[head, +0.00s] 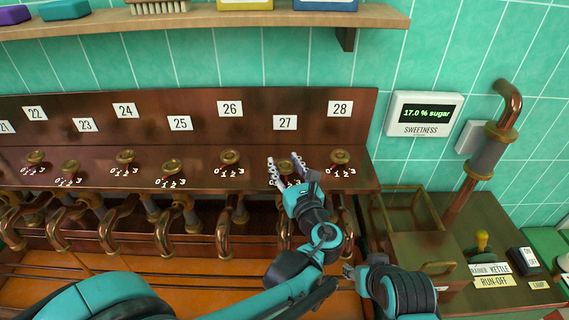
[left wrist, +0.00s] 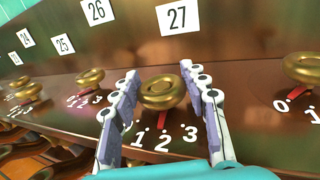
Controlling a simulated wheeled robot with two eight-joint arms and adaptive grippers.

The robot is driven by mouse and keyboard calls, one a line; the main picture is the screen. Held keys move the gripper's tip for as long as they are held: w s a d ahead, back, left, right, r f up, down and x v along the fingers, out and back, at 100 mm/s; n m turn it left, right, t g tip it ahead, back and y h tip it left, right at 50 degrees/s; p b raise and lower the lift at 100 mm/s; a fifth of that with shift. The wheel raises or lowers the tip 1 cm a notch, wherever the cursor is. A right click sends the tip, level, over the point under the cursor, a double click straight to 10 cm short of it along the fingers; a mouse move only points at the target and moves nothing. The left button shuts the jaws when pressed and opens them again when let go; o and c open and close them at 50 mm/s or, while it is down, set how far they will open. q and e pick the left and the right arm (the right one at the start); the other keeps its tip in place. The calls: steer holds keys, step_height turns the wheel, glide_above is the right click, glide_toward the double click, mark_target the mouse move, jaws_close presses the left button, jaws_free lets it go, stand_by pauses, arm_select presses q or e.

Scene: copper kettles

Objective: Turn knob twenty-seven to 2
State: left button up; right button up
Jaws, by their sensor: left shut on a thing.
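Knob twenty-seven (head: 286,165) is a round brass knob below the white label 27 (head: 285,122). It also shows in the left wrist view (left wrist: 162,94), with the digits 1, 2 and 3 along its front. Its red pointer (left wrist: 163,119) shows at the front, just above the 2; the 0 is hidden. My left gripper (head: 287,172) is shut on this knob, one finger on each side; the fingers show in the left wrist view (left wrist: 160,97). My right arm is low at the right in the head view; its jaws are not clear.
Knob 26 (head: 230,158) and knob 28 (head: 340,157) stand on either side. Copper spouts (head: 224,236) hang below the panel. A sweetness display (head: 424,113) on the wall reads 17.0 % sugar. A shelf (head: 200,20) juts out above.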

mark_target(285, 164)
arm_select(q)
steer(key=shift+w+n+g+y, duration=0.1)
steer(key=shift+n+g+y, duration=0.2)
steer(key=shift+n+y, duration=0.35)
steer(key=shift+c, duration=0.3)
steer(key=shift+y, duration=0.35)
steer(key=o, duration=1.2)
steer(key=shift+c, duration=0.2)
steer(key=shift+r, duration=0.15)
step_height(285, 164, up, 10)
steer(key=shift+f, duration=0.15)
